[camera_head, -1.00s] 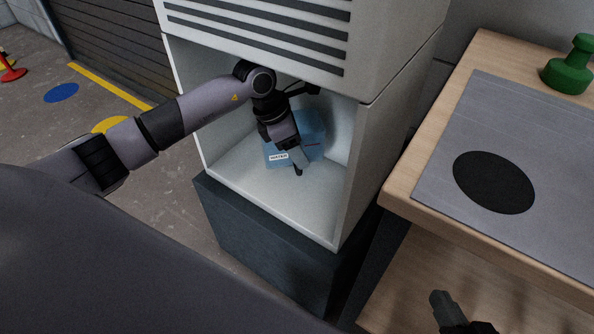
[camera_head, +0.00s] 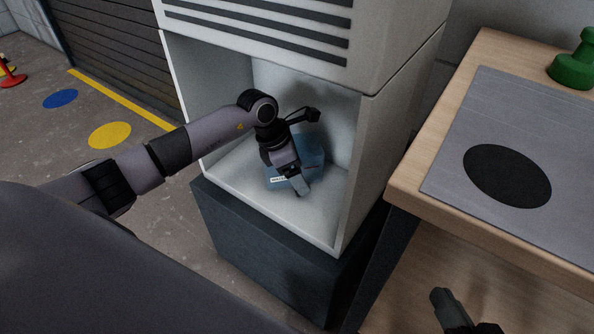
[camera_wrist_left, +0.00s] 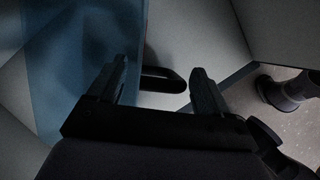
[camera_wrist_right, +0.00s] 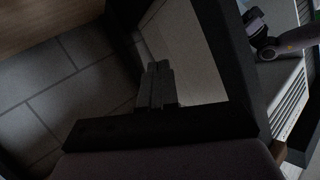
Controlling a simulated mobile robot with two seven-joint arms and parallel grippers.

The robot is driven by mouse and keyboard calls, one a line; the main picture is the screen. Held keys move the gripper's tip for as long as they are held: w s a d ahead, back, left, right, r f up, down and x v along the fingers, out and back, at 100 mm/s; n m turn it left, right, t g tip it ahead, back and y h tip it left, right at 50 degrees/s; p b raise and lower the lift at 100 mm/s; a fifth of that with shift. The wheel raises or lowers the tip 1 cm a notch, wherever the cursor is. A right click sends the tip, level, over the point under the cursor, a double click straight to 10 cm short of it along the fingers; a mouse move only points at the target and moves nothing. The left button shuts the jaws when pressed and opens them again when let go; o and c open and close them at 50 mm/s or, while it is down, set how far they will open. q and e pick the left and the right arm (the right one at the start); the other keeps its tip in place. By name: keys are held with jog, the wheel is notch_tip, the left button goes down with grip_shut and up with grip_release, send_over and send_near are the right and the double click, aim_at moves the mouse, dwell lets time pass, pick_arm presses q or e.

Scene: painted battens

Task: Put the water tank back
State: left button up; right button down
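The water tank (camera_head: 312,150) is a translucent blue box with a white label, inside the open bay of the white cabinet (camera_head: 355,150). It looks low, at the bay floor; its base is partly hidden by my arm. My left gripper (camera_head: 303,189) is in the bay in front of the tank. In the left wrist view its fingers (camera_wrist_left: 160,80) are apart, with a dark handle (camera_wrist_left: 163,79) between them and the blue tank wall (camera_wrist_left: 75,60) at left. My right gripper (camera_head: 442,304) is low at right, away from the tank; its fingers (camera_wrist_right: 156,82) are together.
The cabinet stands on a dark base (camera_head: 265,245); its bay side walls flank my left arm. At right is a wooden bench (camera_head: 415,170) with a grey mat (camera_head: 460,130), a black disc (camera_head: 507,176) and a green object (camera_head: 575,68).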

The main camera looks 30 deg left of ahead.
pick_arm(q)
jog(key=shift+r, duration=0.2)
jog(key=p+v, duration=0.2)
jog(key=v, duration=0.5)
jog(key=shift+r+p, duration=0.2)
jog(key=shift+p, duration=0.15)
pick_arm(e)
jog(key=shift+s+d+r+h, duration=0.1)
jog(key=shift+d+h, duration=0.45)
jog(key=shift+h, duration=0.05)
pick_arm(q)
jog(key=shift+s, duration=0.1)
pick_arm(e)
jog(key=shift+s+r, duration=0.1)
jog(key=shift+r, duration=0.05)
